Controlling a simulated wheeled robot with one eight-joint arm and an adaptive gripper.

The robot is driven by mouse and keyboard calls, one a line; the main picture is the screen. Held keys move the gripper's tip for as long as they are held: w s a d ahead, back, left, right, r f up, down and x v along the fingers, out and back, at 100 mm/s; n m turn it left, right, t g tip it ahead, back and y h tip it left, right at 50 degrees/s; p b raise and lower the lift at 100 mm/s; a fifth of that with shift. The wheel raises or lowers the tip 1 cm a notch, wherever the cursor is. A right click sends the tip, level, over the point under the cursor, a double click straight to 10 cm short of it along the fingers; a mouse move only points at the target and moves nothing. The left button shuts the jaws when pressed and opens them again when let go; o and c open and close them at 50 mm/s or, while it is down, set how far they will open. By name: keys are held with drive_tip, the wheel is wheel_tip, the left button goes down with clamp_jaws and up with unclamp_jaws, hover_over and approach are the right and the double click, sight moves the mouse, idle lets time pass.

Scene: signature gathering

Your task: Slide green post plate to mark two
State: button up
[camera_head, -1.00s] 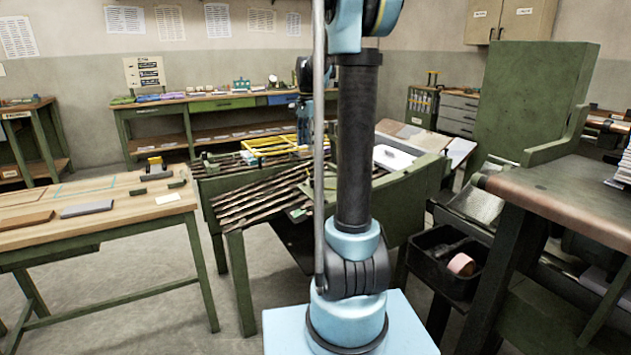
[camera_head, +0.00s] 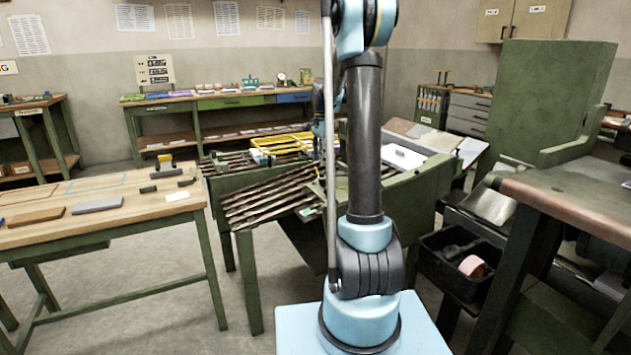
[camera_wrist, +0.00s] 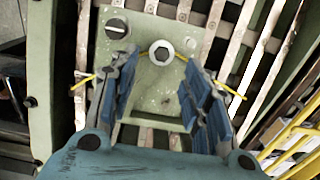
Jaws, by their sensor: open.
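The green post plate (camera_wrist: 145,88) shows in the wrist view, a pale green plate lying over the slatted bed. A thin yellow cord or wire runs out to both sides behind the post. My gripper (camera_wrist: 160,86) is open over the plate, its blue-padded fingers on either side below the post. I cannot tell whether the fingers touch the plate. In the head view my arm hides most of the plate and gripper. I cannot make out mark two.
The slatted bench (camera_head: 268,202) has a yellow frame (camera_head: 282,143) on its far part, also at the wrist view's lower right (camera_wrist: 294,140). A black bin (camera_head: 455,262) hangs between.

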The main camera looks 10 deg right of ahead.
sight(322, 174)
wheel_tip(322, 174, down, 9)
drive_tip(key=shift+f, duration=0.15)
drive_tip(key=shift+c, duration=0.6)
drive_tip(key=shift+s, duration=0.1)
clamp_jaws()
